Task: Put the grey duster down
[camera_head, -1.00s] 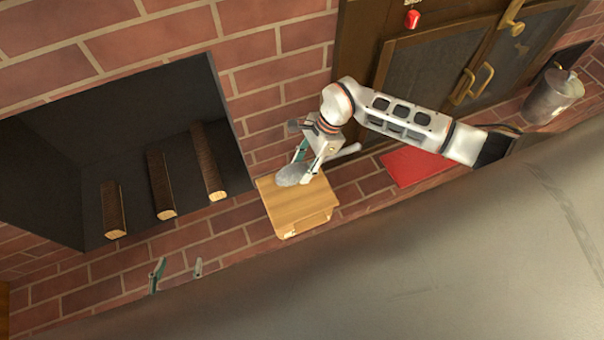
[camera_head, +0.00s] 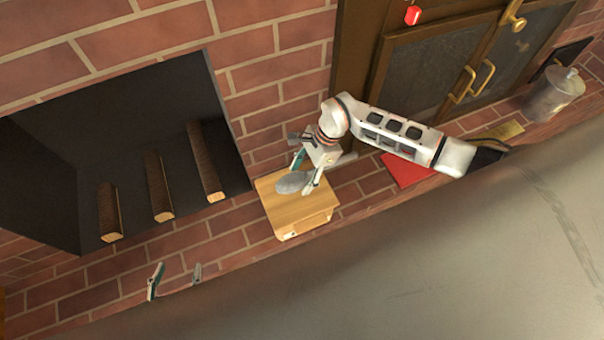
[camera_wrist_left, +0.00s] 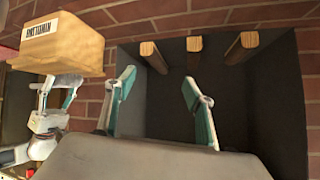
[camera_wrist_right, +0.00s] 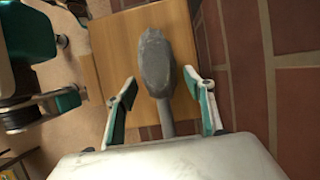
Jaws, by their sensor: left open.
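The grey duster (camera_head: 293,184) has its rounded head over the top of a wooden box (camera_head: 285,225). In the right wrist view the duster (camera_wrist_right: 156,65) points away from me, its handle between my fingers. My right gripper (camera_wrist_right: 160,108) is open, with a gap on each side of the handle. I cannot tell whether the duster rests fully on the box. In the head view this gripper (camera_head: 306,172) is just above the box. My left gripper (camera_wrist_left: 158,100) is open and empty, facing the fireplace; its fingertips (camera_head: 176,278) show at lower left in the head view.
A dark fireplace (camera_head: 60,150) with several logs (camera_head: 160,190) is left of the box. A red mat (camera_head: 408,170) lies to the right, by a cabinet (camera_head: 425,75). A metal canister (camera_head: 552,97) stands at far right.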

